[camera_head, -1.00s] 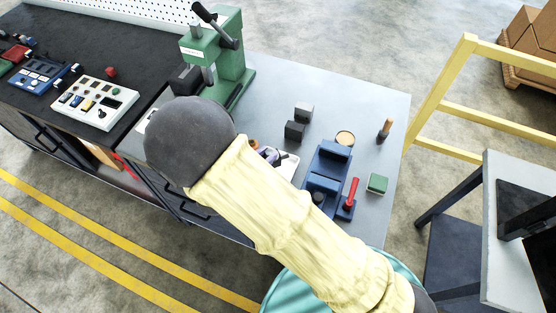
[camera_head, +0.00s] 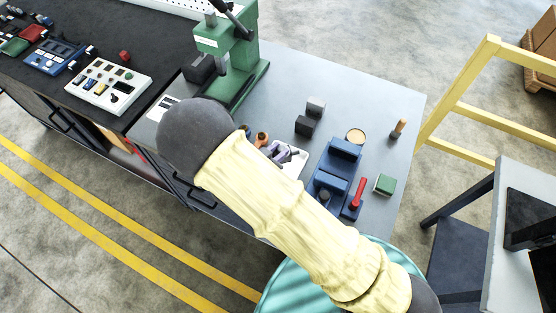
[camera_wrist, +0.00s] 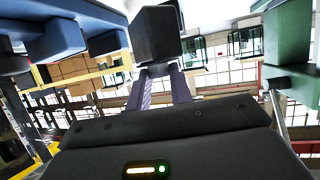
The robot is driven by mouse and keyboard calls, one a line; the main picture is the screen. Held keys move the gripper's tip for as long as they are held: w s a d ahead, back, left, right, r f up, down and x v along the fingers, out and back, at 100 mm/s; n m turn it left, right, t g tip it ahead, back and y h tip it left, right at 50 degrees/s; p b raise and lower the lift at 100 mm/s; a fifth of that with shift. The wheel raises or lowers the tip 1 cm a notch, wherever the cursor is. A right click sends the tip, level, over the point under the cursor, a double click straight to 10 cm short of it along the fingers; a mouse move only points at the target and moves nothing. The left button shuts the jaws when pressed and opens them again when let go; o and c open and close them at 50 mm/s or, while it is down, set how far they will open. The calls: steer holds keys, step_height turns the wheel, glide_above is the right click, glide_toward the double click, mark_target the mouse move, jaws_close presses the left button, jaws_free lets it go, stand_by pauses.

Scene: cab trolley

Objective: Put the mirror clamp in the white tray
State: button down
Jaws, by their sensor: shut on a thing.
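The white tray (camera_head: 293,170) lies on the grey bench, partly hidden behind my arm in the head view. My gripper (camera_head: 287,154) is at the tray, its lilac fingers showing over it. The fingers also show in the wrist view (camera_wrist: 162,85), close together. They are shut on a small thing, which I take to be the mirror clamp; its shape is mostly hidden. I cannot tell whether it touches the tray.
A blue fixture (camera_head: 333,170) with a red-handled tool (camera_head: 357,193) is to the right. A green press (camera_head: 240,50) stands left. An orange-brown piece (camera_head: 262,139) is beside the tray.

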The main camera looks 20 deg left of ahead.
steer(key=shift+f, duration=0.8)
steer(key=shift+f+p, duration=0.7)
steer(key=shift+f, duration=1.4)
steer(key=shift+f, duration=0.2)
steer(key=c, duration=1.3)
jaws_free()
steer(key=shift+o, duration=0.2)
steer(key=shift+r, duration=0.1)
